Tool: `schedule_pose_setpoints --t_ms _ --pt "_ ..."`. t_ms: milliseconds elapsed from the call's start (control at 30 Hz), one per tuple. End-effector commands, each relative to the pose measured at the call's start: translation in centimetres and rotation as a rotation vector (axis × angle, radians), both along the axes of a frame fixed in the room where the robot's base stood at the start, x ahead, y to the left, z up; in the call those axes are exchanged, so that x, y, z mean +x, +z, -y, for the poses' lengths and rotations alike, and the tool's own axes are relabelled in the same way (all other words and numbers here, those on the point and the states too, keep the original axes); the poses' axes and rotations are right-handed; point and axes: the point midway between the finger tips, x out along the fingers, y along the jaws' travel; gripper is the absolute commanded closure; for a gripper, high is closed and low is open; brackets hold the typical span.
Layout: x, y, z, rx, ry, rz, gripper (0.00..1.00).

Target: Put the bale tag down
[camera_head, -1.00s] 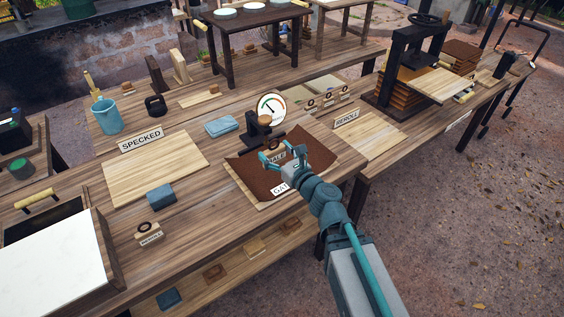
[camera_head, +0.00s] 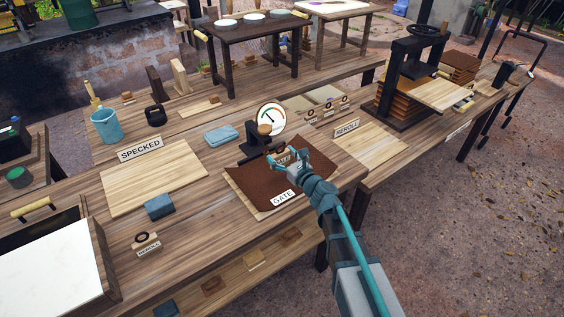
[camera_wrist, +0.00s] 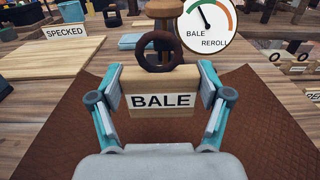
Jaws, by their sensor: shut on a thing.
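The bale tag (camera_wrist: 160,88) is a wooden block with a white label reading BALE and a dark ring on top. It is upright between the two fingers of my gripper (camera_wrist: 160,95), which is shut on it. In the head view my gripper (camera_head: 289,158) is over the brown latex sheet (camera_head: 257,188), near its far side, by the gauge stand. The fingers partly hide the tag there. I cannot tell whether the tag's underside touches the sheet.
The dial gauge (camera_head: 271,118) stands just behind the sheet. A GATE label (camera_head: 283,198) is at the sheet's near edge. The SPECKED board (camera_head: 155,180) lies left and the REROLL board (camera_head: 365,143) right, both bare. A blue block (camera_head: 159,207) and a REROLL tag (camera_head: 147,244) lie nearer left.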

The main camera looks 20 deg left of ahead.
Motion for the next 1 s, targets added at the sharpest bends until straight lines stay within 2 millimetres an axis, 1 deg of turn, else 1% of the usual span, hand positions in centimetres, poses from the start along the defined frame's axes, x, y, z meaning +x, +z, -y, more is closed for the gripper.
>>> schedule_pose_setpoints --t_ms 167,300,400,900,933,1000 --pt "1.1 -1.2 -0.2 0.0 -0.001 -0.003 0.57" --pt "1.0 -3.1 -0.2 0.0 0.0 -0.003 0.57" --pt "0.9 -3.9 -0.2 0.0 0.0 -0.001 0.57" --pt "0.9 -4.6 -0.1 0.0 -0.001 0.0 0.57" --pt "0.9 -4.5 -0.1 0.0 -0.001 0.0 0.18" --pt "0.9 -4.5 -0.1 0.0 -0.001 0.0 0.06"
